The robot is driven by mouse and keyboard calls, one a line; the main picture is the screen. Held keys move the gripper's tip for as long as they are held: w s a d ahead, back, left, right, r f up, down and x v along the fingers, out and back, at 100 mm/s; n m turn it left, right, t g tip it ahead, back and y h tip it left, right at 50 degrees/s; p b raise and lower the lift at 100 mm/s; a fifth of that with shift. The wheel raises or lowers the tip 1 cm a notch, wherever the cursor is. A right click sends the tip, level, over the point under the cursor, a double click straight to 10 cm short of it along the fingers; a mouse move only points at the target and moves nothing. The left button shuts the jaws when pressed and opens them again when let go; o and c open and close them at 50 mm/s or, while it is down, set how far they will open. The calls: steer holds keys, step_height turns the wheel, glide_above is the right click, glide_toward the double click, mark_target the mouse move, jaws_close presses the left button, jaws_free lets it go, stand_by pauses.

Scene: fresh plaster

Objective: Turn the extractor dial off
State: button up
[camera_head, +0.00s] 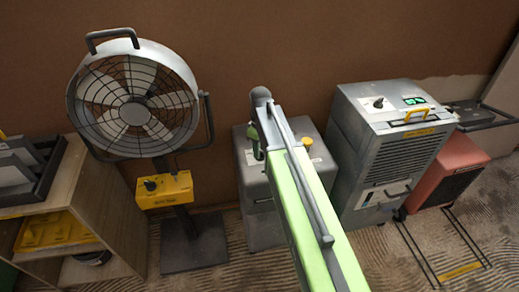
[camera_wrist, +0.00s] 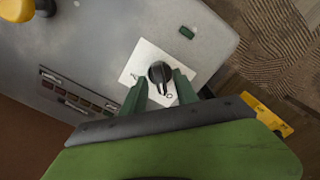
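The extractor is the grey box (camera_head: 317,158) in the middle of the head view, partly hidden by my arm. Its black dial (camera_wrist: 160,72) shows in the wrist view on a white label plate (camera_wrist: 133,71). A pale mark sits at the dial's lower edge, near an "O" printed on the plate. My gripper (camera_wrist: 161,78) has its two green fingers on either side of the dial, seemingly with small gaps. In the head view my gripper (camera_head: 256,142) is over the left part of the box's top, and the dial is hidden there.
A yellow knob (camera_head: 307,142) stands on the same top. A fan (camera_head: 135,97) with a yellow control box (camera_head: 164,190) stands left. A grey dehumidifier-like unit (camera_head: 392,150) with its own dial (camera_head: 378,103) stands right, close to my arm. A brown wall is behind.

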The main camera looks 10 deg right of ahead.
step_height(320, 180, up, 16)
steer(key=p, duration=1.5)
steer(key=shift+r+p, duration=0.25)
steer(key=shift+p, duration=0.15)
steer(key=s+m, duration=0.9)
steer(key=s, duration=0.5)
steer(key=shift+s+a, duration=0.25)
steer(key=shift+s, duration=0.05)
